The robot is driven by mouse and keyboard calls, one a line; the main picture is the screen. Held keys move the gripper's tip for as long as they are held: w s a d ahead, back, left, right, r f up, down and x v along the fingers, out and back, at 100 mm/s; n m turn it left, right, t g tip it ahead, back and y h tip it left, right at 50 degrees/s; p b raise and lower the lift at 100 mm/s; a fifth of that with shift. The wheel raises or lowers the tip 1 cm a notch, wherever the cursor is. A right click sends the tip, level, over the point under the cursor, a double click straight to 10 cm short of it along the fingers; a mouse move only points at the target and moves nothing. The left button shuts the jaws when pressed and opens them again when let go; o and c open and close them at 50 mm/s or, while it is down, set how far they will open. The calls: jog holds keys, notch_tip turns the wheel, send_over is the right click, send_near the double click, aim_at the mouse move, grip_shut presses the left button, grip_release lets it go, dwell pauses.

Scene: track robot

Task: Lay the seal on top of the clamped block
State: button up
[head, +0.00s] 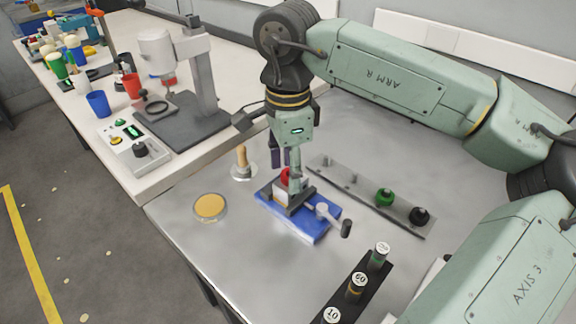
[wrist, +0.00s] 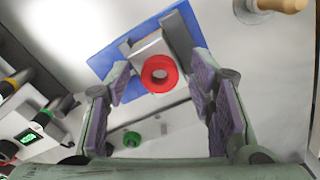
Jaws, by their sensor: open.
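The red ring-shaped seal (wrist: 159,74) appears to lie on the pale block (wrist: 148,47), overlapping the block's lower edge in the wrist view; any small gap under it cannot be told. The block sits between the grey jaws of a clamp on a blue base (wrist: 107,62). In the head view the seal (head: 286,174) shows partly behind my fingers, above the blue base (head: 307,229). My gripper (wrist: 160,95) is open, its purple pads apart on either side of the seal in the picture and not pressing on it.
A grey rack (head: 345,183) behind the clamp carries a green piece (head: 384,197) and a black piece (head: 420,215). A yellow-topped round dish (head: 209,207) and a wooden-handled tool (head: 242,160) stand left. A dark holder with labelled vials (head: 358,285) stands in front.

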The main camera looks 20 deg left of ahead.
notch_tip(320, 180, up, 12)
jog(key=shift+r+b, duration=0.2)
jog(key=shift+b, duration=0.2)
dwell(0.5)
